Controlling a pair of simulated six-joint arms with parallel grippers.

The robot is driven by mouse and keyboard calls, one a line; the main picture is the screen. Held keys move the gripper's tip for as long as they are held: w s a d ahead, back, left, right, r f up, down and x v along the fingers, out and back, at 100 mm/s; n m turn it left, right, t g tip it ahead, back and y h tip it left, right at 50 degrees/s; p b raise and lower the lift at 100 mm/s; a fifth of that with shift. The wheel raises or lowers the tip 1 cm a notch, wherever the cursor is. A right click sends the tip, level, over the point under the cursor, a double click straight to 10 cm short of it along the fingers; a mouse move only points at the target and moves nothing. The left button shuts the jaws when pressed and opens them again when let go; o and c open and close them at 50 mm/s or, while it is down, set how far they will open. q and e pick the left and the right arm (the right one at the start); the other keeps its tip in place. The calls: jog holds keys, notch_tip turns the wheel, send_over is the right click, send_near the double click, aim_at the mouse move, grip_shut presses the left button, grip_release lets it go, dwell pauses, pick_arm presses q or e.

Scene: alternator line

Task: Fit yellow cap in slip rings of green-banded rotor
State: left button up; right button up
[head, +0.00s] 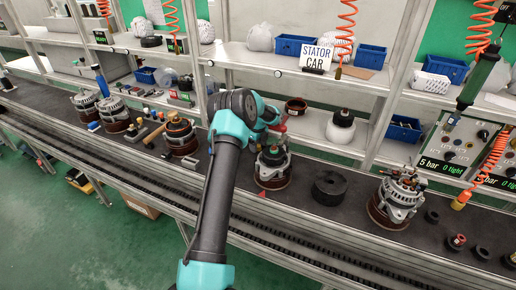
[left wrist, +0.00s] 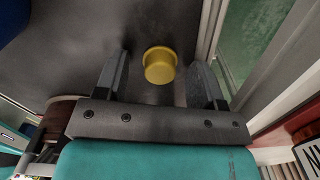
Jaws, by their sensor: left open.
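A round yellow cap (left wrist: 160,65) sits on a dark grey surface in the left wrist view. My left gripper (left wrist: 158,80) is open, with one finger on each side of the cap and a gap to both, so it does not touch it. In the head view my left gripper (head: 268,116) is above the bench, and its fingers are mostly hidden by my wrist. The yellow cap cannot be made out there. An alternator unit (head: 272,166) stands just below the gripper. My right gripper is not in view.
A black ring block (head: 330,188) and another alternator unit (head: 396,198) stand to the right on the dark bench. More units, such as a copper-wound one (head: 180,135), stand to the left. Shelves with blue bins (head: 403,129) run behind. A green tool (head: 478,80) hangs at right.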

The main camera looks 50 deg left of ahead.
pick_arm(q)
jog(key=c, duration=1)
jog(key=shift+r, duration=0.15)
notch_tip(320, 180, up, 10)
dwell(0.3)
jog(key=shift+d, duration=0.1)
dwell(0.3)
